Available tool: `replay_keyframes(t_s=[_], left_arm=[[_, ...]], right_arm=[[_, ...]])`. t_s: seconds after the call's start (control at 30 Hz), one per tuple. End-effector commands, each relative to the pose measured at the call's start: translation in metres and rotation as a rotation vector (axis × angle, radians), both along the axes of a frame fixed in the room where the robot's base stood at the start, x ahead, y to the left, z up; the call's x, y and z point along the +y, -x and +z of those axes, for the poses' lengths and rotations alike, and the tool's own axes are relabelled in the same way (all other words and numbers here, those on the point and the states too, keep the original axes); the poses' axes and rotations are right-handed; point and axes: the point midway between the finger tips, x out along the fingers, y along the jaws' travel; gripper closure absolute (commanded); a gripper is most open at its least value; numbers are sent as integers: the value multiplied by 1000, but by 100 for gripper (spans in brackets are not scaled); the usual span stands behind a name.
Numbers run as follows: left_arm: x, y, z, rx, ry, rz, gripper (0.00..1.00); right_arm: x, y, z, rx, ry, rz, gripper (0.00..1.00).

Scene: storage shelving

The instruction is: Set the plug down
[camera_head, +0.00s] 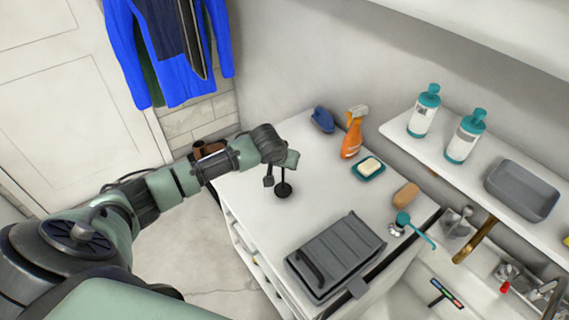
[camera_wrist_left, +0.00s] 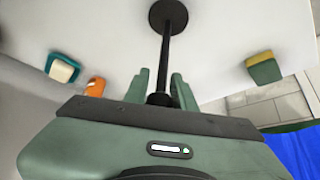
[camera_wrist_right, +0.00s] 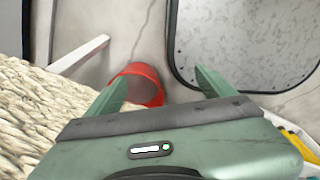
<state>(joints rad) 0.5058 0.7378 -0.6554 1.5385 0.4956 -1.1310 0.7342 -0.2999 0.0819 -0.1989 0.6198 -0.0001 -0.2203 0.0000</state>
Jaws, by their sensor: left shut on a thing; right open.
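The plug is a black disc on a thin black stem, seen in the head view (camera_head: 283,190) and the left wrist view (camera_wrist_left: 168,14). My left gripper (camera_wrist_left: 161,85) is shut on the stem, with the disc beyond the fingertips. In the head view my left gripper (camera_head: 284,166) is over the left part of the white counter (camera_head: 255,215), the disc hanging below it. I cannot tell whether the disc touches the counter. My right gripper (camera_wrist_right: 164,82) is open and empty in the right wrist view, its fingers above a red container (camera_wrist_right: 142,84).
A grey ridged case (camera_head: 335,255) lies at the counter's front right. An orange spray bottle (camera_head: 353,135), a soap dish (camera_head: 368,170), a blue item (camera_head: 323,120) and a brown sponge (camera_head: 406,195) stand along the back. Counter around the disc is clear. Woven material (camera_wrist_right: 50,115) lies left of my right gripper.

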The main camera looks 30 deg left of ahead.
Motion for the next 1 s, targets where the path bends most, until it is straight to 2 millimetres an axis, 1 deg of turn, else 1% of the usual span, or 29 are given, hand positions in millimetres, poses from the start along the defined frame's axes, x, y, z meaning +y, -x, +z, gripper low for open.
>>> replay_keyframes(t_s=[0.1,0.3,0.43,0.47,0.5,0.53,0.83,0.9,1.0], left_arm=[[0,0,-5,-3,0,-1,100],[0,-1,-5,-3,0,-1,100],[0,0,-8,-2,0,0,100],[0,0,-8,-1,-1,1,66],[0,0,-8,-1,-1,1,55],[0,0,-8,-1,-1,1,53],[0,0,-7,-2,-1,-1,53],[0,0,-3,-3,-1,-1,53],[-1,6,5,-2,-1,-2,53]], right_arm=[[3,0,1,0,-4,-1,16],[6,0,0,1,-7,0,16],[6,0,0,1,-7,0,16],[6,0,0,1,-7,1,16],[6,0,0,1,-7,1,16],[6,0,0,1,-7,1,16],[4,0,0,0,-4,0,16],[3,0,1,1,-3,1,16],[1,0,0,0,-2,1,16]])
